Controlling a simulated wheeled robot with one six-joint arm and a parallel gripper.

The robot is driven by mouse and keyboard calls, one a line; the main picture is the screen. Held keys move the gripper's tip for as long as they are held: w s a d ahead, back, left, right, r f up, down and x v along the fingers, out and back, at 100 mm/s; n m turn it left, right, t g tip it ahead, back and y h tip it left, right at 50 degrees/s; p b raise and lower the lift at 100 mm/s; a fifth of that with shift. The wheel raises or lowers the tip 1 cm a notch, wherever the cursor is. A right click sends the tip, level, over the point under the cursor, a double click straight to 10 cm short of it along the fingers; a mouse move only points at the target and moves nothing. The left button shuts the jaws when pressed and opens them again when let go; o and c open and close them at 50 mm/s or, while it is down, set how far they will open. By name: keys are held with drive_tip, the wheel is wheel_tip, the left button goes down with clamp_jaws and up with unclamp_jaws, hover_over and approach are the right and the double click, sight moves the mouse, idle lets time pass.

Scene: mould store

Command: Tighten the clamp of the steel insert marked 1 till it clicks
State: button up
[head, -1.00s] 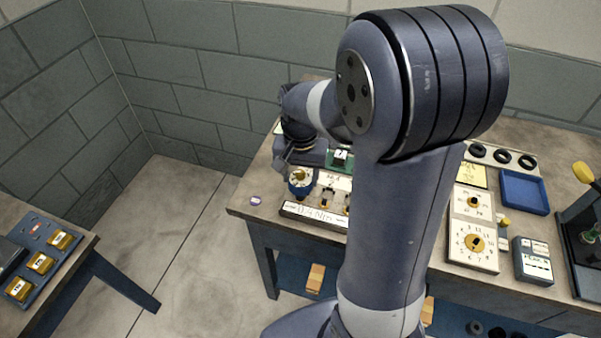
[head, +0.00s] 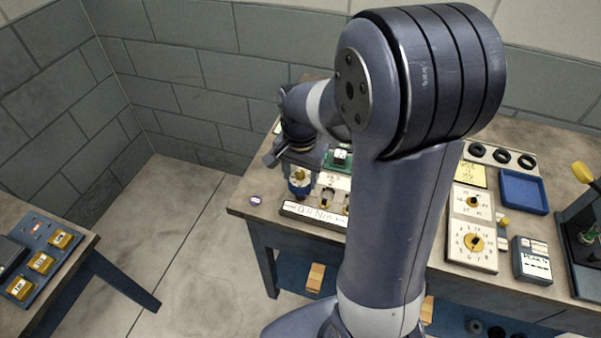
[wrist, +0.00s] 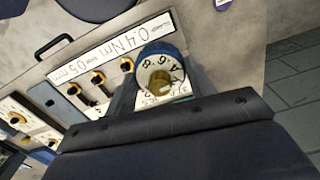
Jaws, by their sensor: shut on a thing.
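My gripper (head: 300,172) is shut on a knob with a blue rim (head: 299,187), at the left end of the bench. In the wrist view the knob (wrist: 160,78) has a white numbered dial and a brass centre, and sits between my fingers. Beside it is a white label strip (wrist: 110,45) reading about 0.4 Nm and 0.5 mm; it also shows in the head view (head: 312,214). Several brass-and-black clamp-like parts (wrist: 97,78) stand in a row beside the knob. I cannot make out a clear mark 1 on any of them.
A green block with a white top (head: 339,158) stands behind the knob, close to my arm. A dial panel (head: 473,242), a blue tray (head: 524,192) and a small blue-grey device (head: 532,261) lie to the right. A purple disc (head: 255,200) lies near the left bench edge.

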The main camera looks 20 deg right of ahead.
drive_tip(key=shift+s+f, duration=0.1)
drive_tip(key=shift+m, duration=1)
drive_tip(key=shift+n, duration=0.4)
drive_tip(key=shift+r+p, duration=2.2)
drive_tip(key=shift+r, duration=0.4)
